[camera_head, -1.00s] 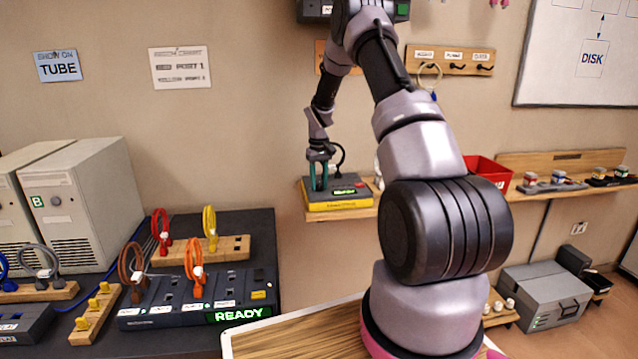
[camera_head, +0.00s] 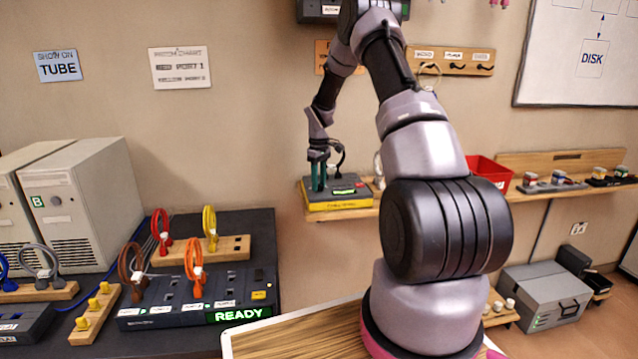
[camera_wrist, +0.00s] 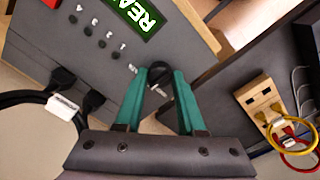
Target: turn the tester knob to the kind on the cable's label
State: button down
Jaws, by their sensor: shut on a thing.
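The tester (camera_head: 350,188) is a dark grey box with a yellow front, standing on the wall shelf in the head view. In the wrist view, its grey top (camera_wrist: 55,45) carries a green display (camera_wrist: 140,14) showing "REA", cut off by the frame edge. My gripper (camera_head: 319,178) is over the tester's left part. In the wrist view, its teal fingers (camera_wrist: 160,74) are shut on the small black knob (camera_wrist: 158,76). The knob's pointer and setting are not readable. A black cable with a white label (camera_wrist: 62,106) is plugged into the tester; the label's writing is not legible.
A red bin (camera_head: 488,172) stands on the shelf right of the tester. At the lower left, a dark bench holds a panel (camera_head: 150,318) reading "READY", with several coloured cables on wooden racks. My arm crosses the middle of the head view.

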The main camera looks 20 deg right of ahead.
aim_at(319, 183)
jog(key=c, duration=0.5)
grip_release()
notch_tip(319, 183, up, 11)
jog(key=shift+f, duration=0.1)
dwell(0.4)
